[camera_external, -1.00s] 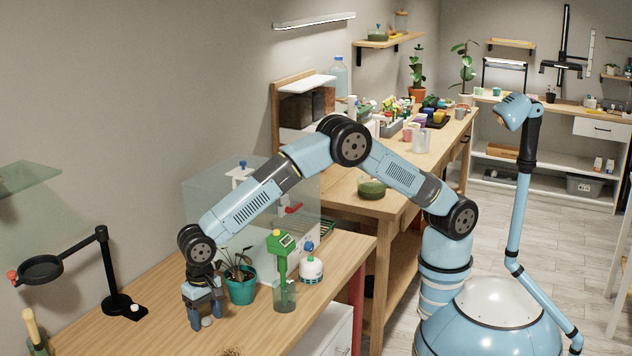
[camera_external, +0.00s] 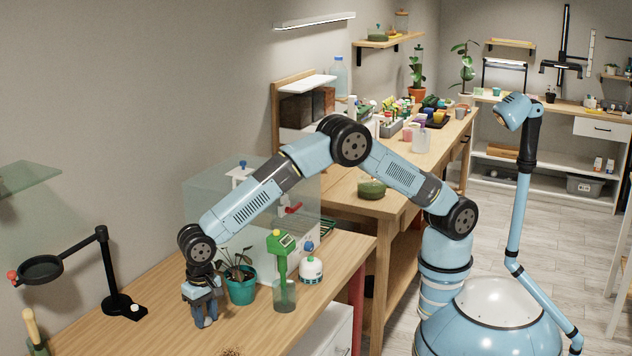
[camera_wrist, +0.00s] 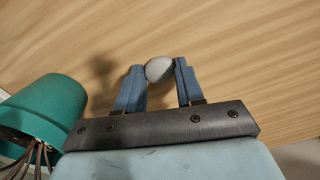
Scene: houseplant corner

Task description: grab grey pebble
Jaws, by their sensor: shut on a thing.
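The grey pebble (camera_wrist: 159,69) sits between my gripper's two blue fingertips in the wrist view, touching both. My gripper (camera_external: 206,322) points down at the wooden bench top and is shut on the pebble. It also shows in the wrist view (camera_wrist: 160,76). The fingertips are at or very near the bench surface; I cannot tell whether the pebble touches the wood.
A teal pot (camera_external: 241,289) with a plant stands close to the right of my gripper; it shows at left in the wrist view (camera_wrist: 48,108). A green-handled tool in a clear cup (camera_external: 284,293) stands further right. A black magnifier stand (camera_external: 117,303) is to the left.

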